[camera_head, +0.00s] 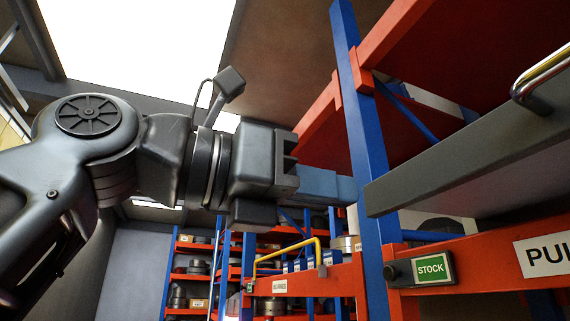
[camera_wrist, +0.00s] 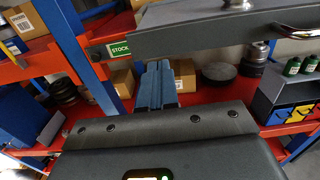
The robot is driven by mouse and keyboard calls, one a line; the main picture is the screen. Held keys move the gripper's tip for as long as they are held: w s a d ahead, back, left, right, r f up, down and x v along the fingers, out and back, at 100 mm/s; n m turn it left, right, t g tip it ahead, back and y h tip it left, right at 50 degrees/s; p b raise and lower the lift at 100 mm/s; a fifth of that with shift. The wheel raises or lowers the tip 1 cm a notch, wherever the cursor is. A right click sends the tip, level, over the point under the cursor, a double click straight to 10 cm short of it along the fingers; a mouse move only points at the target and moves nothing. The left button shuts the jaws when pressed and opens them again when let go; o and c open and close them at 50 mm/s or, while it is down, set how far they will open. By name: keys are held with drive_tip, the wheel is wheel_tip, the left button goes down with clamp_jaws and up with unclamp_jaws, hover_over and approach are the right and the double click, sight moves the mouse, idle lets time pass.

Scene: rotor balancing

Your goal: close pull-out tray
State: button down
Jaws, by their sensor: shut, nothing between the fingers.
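The pull-out tray (camera_head: 465,140) is a thick grey slab at the right of the head view, jutting out past the blue rack post. Its chrome handle (camera_head: 540,72) is cut off by the picture edge. In the wrist view the tray (camera_wrist: 205,35) crosses the top, with its handle (camera_wrist: 300,32) at the right. My gripper (camera_head: 350,190) is shut and empty, its blue fingers level and pointing right, close to the post in the picture. In the wrist view the fingertips (camera_wrist: 158,66) appear just below the tray's edge; I cannot tell whether they touch it.
A blue post (camera_head: 358,130) and red beams with a green STOCK label (camera_head: 432,269) stand by the tray. A yellow handle (camera_head: 285,257) is lower left. In the wrist view, cardboard boxes (camera_wrist: 183,76), dark discs (camera_wrist: 218,71) and a grey bin (camera_wrist: 268,92) fill the red shelf.

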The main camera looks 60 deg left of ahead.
sight(390, 199)
drive_tip(key=shift+w+d+p, duration=0.2)
drive_tip(key=shift+w+p, duration=0.55)
drive_tip(key=shift+w, duration=1.6)
